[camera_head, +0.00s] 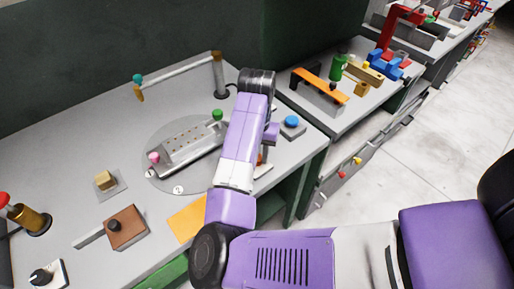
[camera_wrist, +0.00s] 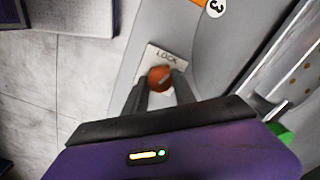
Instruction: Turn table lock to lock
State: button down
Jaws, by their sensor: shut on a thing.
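The table lock is an orange-red round knob (camera_wrist: 161,78) on a pale plate marked LOCK (camera_wrist: 166,55), seen in the wrist view. My gripper (camera_wrist: 161,88) is shut on the knob, with one dark finger on each side of it. A light mark runs slantwise across the knob's top. Only the word LOCK can be read; the rest of the plate is hidden by the knob and fingers. In the head view my arm covers most of the lock, and only a bit of orange (camera_head: 259,159) shows beside it.
A round turntable (camera_head: 160,128) with a grey perforated fixture (camera_head: 185,142) lies left of my arm. A blue button (camera_head: 291,121) is to the right. A yellow sheet (camera_head: 187,218) and a brown block (camera_head: 126,228) lie nearer the front. Floor is clear beyond the table edge.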

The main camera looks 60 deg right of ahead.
jog(key=shift+r+n+p, duration=0.1)
jog(key=shift+n+p, duration=1.35)
jog(key=shift+n, duration=0.45)
jog(key=c, duration=1)
grip_release()
notch_tip(320, 180, up, 8)
jog(key=shift+f+p, duration=0.15)
jog(key=shift+p, duration=0.85)
